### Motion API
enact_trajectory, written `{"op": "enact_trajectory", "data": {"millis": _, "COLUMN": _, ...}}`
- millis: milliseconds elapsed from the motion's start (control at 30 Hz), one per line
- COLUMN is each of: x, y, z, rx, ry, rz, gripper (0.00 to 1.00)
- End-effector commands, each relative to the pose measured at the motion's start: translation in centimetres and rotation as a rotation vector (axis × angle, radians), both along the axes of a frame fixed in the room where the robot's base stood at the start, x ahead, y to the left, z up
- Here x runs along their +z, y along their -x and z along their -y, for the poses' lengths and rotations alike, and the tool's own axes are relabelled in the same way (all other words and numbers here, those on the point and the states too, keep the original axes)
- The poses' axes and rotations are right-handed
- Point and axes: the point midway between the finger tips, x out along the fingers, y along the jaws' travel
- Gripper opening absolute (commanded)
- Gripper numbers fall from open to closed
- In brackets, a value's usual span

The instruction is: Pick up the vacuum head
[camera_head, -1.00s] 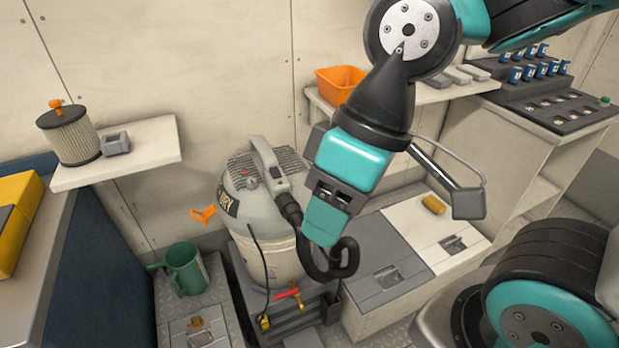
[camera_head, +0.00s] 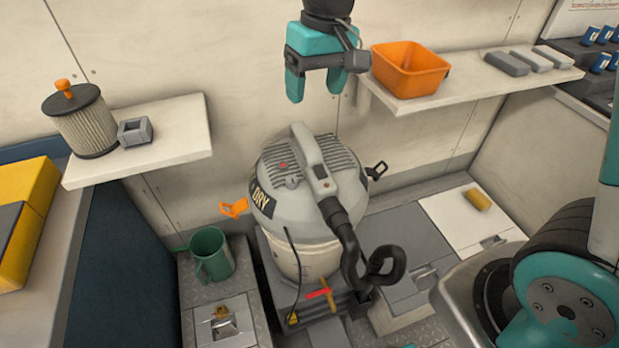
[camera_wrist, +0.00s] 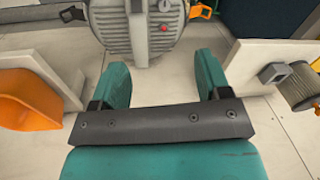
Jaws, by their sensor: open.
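The vacuum head (camera_head: 300,185) is the grey domed top of the wet/dry vacuum, with a raised light-grey handle (camera_head: 312,158) and a black hose (camera_head: 347,240). It sits on the pale canister (camera_head: 310,263), with an orange latch (camera_head: 233,208) swung out at its left and a black latch (camera_head: 376,170) out at its right. My gripper (camera_head: 312,92) is open and empty, above and behind the head, near the back wall. In the wrist view the head (camera_wrist: 148,28) shows at the top, beyond my open fingers (camera_wrist: 168,75); they are apart from it.
An orange bin (camera_head: 410,70) and grey blocks stand on the right shelf, close to my gripper. A filter (camera_head: 84,125) and a small grey block (camera_head: 135,131) are on the left shelf. A green jug (camera_head: 211,255) stands left of the vacuum. Free space lies above the head.

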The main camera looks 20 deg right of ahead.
Motion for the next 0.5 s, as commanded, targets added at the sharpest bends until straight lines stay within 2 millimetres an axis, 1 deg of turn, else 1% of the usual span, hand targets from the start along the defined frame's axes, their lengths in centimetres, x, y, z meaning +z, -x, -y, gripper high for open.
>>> {"op": "enact_trajectory", "data": {"millis": 33, "x": -1.2, "y": -2.6, "z": 0.1, "rx": -0.043, "ry": 0.027, "rz": -0.013, "gripper": 0.70}}
{"op": "enact_trajectory", "data": {"millis": 100, "x": -2.6, "y": -5.4, "z": 0.4, "rx": -0.106, "ry": 0.060, "rz": -0.023, "gripper": 0.70}}
{"op": "enact_trajectory", "data": {"millis": 200, "x": -4.1, "y": -8.2, "z": 0.9, "rx": -0.175, "ry": 0.095, "rz": -0.032, "gripper": 0.70}}
{"op": "enact_trajectory", "data": {"millis": 300, "x": -5.1, "y": -9.7, "z": 1.2, "rx": -0.215, "ry": 0.113, "rz": -0.037, "gripper": 0.70}}
{"op": "enact_trajectory", "data": {"millis": 367, "x": -5.7, "y": -10.0, "z": 1.3, "rx": -0.226, "ry": 0.118, "rz": -0.039, "gripper": 0.70}}
{"op": "enact_trajectory", "data": {"millis": 467, "x": -7.3, "y": -10.1, "z": 1.5, "rx": -0.230, "ry": 0.121, "rz": -0.042, "gripper": 0.70}}
{"op": "enact_trajectory", "data": {"millis": 500, "x": -8.2, "y": -10.0, "z": 1.5, "rx": -0.230, "ry": 0.121, "rz": -0.043, "gripper": 0.70}}
